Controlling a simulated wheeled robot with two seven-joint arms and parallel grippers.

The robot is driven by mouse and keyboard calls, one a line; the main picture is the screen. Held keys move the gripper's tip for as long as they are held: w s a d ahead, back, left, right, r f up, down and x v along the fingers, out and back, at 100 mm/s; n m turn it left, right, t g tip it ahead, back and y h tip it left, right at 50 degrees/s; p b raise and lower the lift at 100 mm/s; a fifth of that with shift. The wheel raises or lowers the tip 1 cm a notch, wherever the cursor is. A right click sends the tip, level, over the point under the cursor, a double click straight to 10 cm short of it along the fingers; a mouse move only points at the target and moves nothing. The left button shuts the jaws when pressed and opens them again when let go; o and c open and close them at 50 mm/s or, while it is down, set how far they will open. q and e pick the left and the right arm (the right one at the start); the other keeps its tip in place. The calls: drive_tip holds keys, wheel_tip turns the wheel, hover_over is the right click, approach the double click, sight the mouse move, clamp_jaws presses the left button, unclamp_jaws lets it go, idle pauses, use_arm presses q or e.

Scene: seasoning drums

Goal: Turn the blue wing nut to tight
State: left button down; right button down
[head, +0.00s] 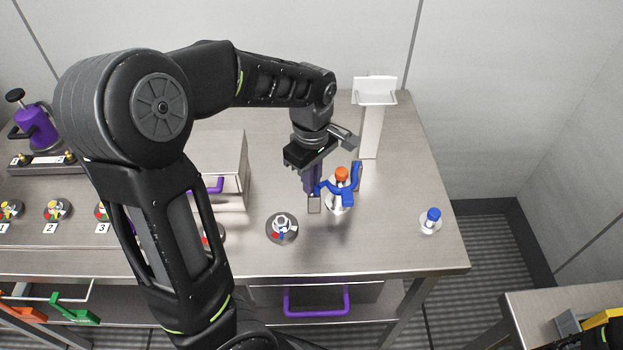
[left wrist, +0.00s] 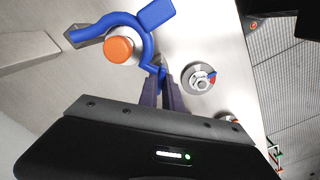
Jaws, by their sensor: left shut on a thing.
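The blue wing nut (head: 349,187) sits around a white post with an orange cap (head: 341,173) on the steel table. In the left wrist view the wing nut (left wrist: 148,40) curves round the orange cap (left wrist: 119,50), with broad wings reaching out. My left gripper (head: 315,198) points down at the left side of the wing nut. Its fingers (left wrist: 164,88) are shut on one blue wing, near the lower end of the curve. The exact contact is partly hidden.
A blue-capped white post (head: 432,219) stands at right. A round dial (head: 282,227) lies left of the wing nut. A white stand (head: 371,120) rises behind. A steel box (head: 232,165) and a purple pump (head: 36,126) are further left.

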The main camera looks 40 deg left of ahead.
use_arm(q)
drive_tip(key=m, duration=0.4)
drive_tip(key=shift+m, duration=0.3)
drive_tip(key=m, duration=0.5)
drive_tip(key=shift+m+b, duration=0.3)
drive_tip(key=shift+b, duration=0.1)
drive_tip(key=m, duration=0.9)
drive_tip(key=shift+b, duration=0.3)
drive_tip(key=shift+m, duration=0.3)
drive_tip(key=c, duration=1.5)
unclamp_jaws()
drive_tip(key=shift+r+b, duration=0.3)
drive_tip(key=shift+r, duration=3.65)
